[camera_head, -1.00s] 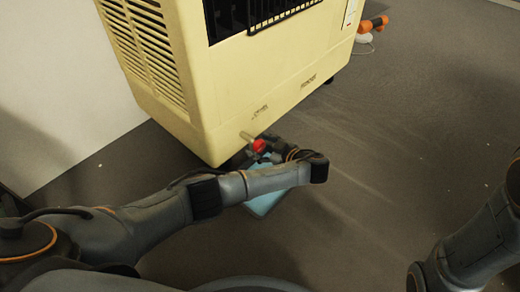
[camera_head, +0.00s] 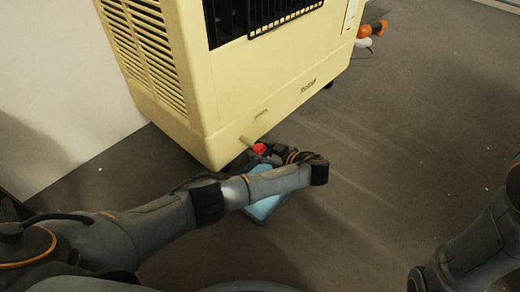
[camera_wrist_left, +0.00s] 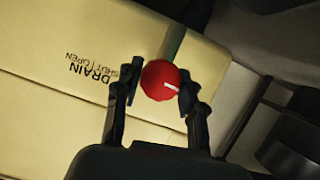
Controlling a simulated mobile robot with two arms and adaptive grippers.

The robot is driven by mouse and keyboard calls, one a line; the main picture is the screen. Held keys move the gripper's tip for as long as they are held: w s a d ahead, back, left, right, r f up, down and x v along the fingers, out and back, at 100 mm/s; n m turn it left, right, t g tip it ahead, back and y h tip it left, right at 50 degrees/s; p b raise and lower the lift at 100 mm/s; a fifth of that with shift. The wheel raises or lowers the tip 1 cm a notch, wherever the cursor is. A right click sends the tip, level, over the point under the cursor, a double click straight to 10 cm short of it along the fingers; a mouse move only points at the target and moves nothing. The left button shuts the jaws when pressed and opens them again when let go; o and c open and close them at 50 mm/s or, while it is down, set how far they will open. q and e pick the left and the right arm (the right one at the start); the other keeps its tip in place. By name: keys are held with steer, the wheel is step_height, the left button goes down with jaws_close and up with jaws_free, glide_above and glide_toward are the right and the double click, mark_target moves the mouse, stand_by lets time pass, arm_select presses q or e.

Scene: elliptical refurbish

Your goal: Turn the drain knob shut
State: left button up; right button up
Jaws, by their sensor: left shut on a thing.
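The red drain knob (camera_head: 259,149) sits at the end of a short pale pipe low on the front of the cream cooler (camera_head: 262,85). In the left wrist view the round knob (camera_wrist_left: 160,80) shows a white mark pointing right and slightly down. The label "DRAIN SHUT | OPEN" (camera_wrist_left: 100,70) is on the panel beside it. My left gripper (camera_wrist_left: 158,88) has a finger on each side of the knob and is shut on it. In the head view my left gripper (camera_head: 263,152) is partly hidden. My right arm shows at the right edge, but its gripper is out of view.
A light blue tray (camera_head: 266,207) lies on the floor below the knob, partly behind my left arm. An orange tool (camera_head: 372,28) lies on the floor at the back right. A white wall (camera_head: 60,70) stands at left. The floor at right is clear.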

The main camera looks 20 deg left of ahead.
arm_select(q)
steer(key=shift+f+m+g, duration=0.1)
steer(key=shift+m+g, duration=0.6)
steer(key=shift+m, duration=0.2)
steer(key=shift+m+g+y+b, duration=0.5)
steer(key=shift+m+g+b, duration=0.3)
steer(key=shift+m+b, duration=0.35)
steer(key=o, duration=1.2)
steer(key=shift+w, duration=0.1)
steer(key=v, duration=0.7)
steer(key=shift+d, duration=0.25)
